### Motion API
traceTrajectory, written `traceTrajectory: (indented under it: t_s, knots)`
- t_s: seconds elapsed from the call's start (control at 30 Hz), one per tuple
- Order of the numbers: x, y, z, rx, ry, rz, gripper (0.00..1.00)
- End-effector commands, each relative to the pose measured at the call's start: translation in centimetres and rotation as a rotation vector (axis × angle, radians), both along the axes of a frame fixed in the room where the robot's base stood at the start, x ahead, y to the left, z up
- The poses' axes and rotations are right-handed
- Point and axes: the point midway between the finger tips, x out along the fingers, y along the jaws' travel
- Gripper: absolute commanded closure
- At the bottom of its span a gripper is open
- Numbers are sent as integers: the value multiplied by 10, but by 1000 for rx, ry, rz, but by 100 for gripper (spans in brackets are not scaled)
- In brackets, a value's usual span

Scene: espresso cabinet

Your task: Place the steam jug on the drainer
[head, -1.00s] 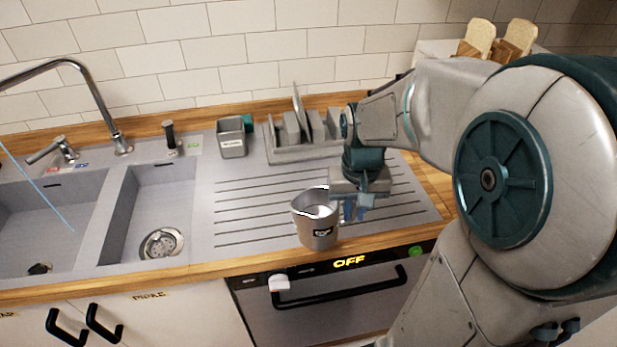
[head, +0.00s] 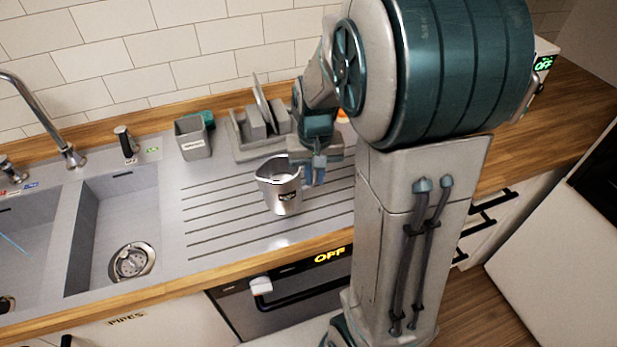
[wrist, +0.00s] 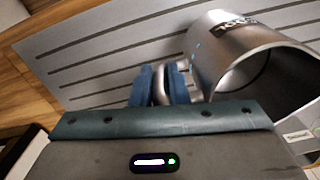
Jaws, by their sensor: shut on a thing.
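The steam jug (head: 281,190) is a silver metal cup with a dark label. It appears upright over the grooved drainer (head: 225,215), right of the small sink basin. In the wrist view the jug (wrist: 225,55) shows its open mouth and side, with drainer grooves behind it. My gripper (head: 315,172) is at the jug's right side. In the wrist view my gripper (wrist: 162,84) has its blue fingers closed on the jug's handle. I cannot tell whether the jug's base touches the drainer or hangs just above it.
A dish rack (head: 258,140) stands behind the jug, with a grey container (head: 193,138) to its left. The sink basin (head: 118,225) and tap (head: 70,155) are at the left. The wooden counter edge (head: 200,272) runs along the front. Grooves left of the jug are clear.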

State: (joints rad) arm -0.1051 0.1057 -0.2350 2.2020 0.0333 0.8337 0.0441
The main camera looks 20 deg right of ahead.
Motion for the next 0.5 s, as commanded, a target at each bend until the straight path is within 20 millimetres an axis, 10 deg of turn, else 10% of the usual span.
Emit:
traceTrajectory:
  t_s: [0.5]
  knots:
    - [27,-2,-40,0,5,-3,100]
